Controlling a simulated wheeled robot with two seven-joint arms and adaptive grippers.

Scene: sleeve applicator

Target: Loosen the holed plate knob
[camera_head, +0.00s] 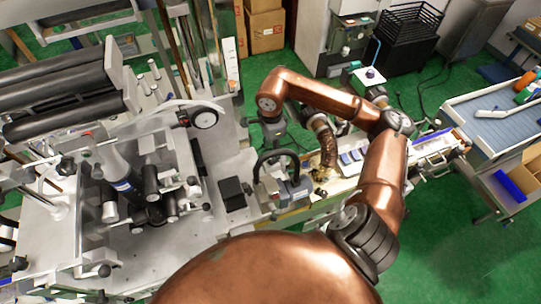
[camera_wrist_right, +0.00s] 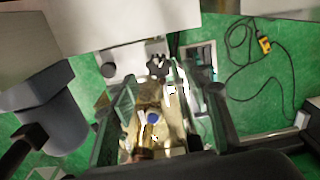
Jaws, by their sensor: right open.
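In the right wrist view a dark lobed knob (camera_wrist_right: 157,73) shows beyond the fingers, on a pale machine part. It may be the holed plate knob, but I cannot tell for sure. My right gripper (camera_wrist_right: 163,98) is open, with one finger on each side of a blurred brass-coloured part that carries a blue round cap (camera_wrist_right: 152,117). I see no finger closed on anything. In the head view my right arm reaches over the machine (camera_head: 235,170), and its wrist hangs above the machine's right part. The fingertips are hard to make out there. My left gripper is not in view.
Black rollers (camera_head: 65,95) and metal frames crowd the left. A grey table (camera_head: 500,115) stands at the far right. Cardboard boxes (camera_head: 265,28) stand behind.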

